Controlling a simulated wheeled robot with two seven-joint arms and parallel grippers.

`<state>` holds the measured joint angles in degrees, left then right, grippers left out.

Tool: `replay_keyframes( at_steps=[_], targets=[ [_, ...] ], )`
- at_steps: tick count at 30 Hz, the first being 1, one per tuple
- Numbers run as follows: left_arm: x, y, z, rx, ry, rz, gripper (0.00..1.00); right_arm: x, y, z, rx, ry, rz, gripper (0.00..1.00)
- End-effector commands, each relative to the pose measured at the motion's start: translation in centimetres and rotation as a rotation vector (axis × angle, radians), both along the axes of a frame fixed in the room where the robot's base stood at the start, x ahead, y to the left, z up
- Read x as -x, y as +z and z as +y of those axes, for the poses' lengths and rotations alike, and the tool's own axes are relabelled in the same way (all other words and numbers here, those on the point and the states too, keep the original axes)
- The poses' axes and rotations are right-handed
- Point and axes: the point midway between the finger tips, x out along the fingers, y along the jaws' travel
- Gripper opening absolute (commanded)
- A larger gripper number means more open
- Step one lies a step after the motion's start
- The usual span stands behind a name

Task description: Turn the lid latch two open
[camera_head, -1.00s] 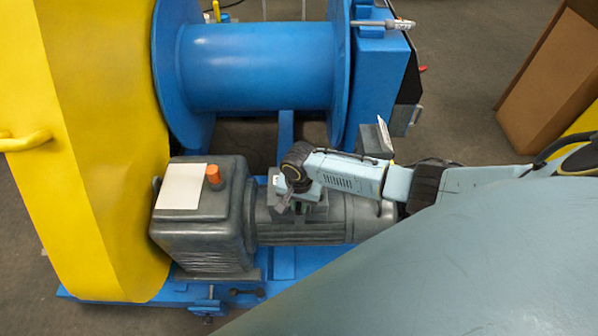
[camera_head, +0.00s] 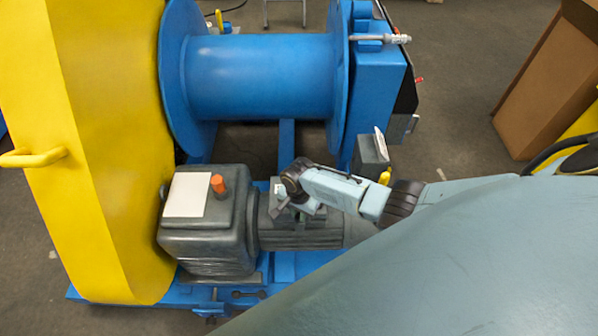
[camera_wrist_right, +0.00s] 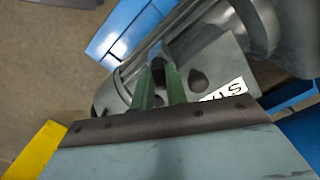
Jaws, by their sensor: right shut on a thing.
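My right gripper (camera_head: 282,208) reaches down onto the small grey terminal box on top of the motor (camera_head: 300,235). In the right wrist view its two green fingers (camera_wrist_right: 163,72) are close together and shut on a small dark latch (camera_wrist_right: 157,52) at the edge of the grey lid (camera_wrist_right: 213,62). A second dark latch (camera_wrist_right: 197,80) sits on the lid just right of the fingers, untouched. The latch's exact turn angle is hard to tell. In the head view my wrist hides the latches. My left gripper is not in view.
A grey gearbox with an orange cap (camera_head: 218,184) stands left of my gripper. The tall yellow guard (camera_head: 100,150) is further left. A blue drum (camera_head: 265,75) lies behind. A grey block (camera_head: 371,156) stands close behind my forearm. A brown box (camera_head: 550,90) is at right.

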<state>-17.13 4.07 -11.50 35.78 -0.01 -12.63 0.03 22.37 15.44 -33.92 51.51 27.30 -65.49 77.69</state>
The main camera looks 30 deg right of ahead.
Motion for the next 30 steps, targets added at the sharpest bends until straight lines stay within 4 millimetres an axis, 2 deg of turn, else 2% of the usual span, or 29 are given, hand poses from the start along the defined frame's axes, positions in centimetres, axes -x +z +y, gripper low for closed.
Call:
replay_keyframes(
  at_steps=[3, 12, 30],
  targets=[
    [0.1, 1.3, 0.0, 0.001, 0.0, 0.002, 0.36, 0.0, 0.3, 0.1, 0.0, -0.1, 0.004, 0.0],
    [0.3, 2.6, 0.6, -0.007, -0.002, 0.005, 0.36, -0.1, 0.2, 0.1, 0.0, -0.386, 0.004, 0.0],
    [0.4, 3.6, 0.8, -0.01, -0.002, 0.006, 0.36, -0.4, 0.0, -0.1, 0.004, -0.898, 0.002, 0.0]
  ],
)
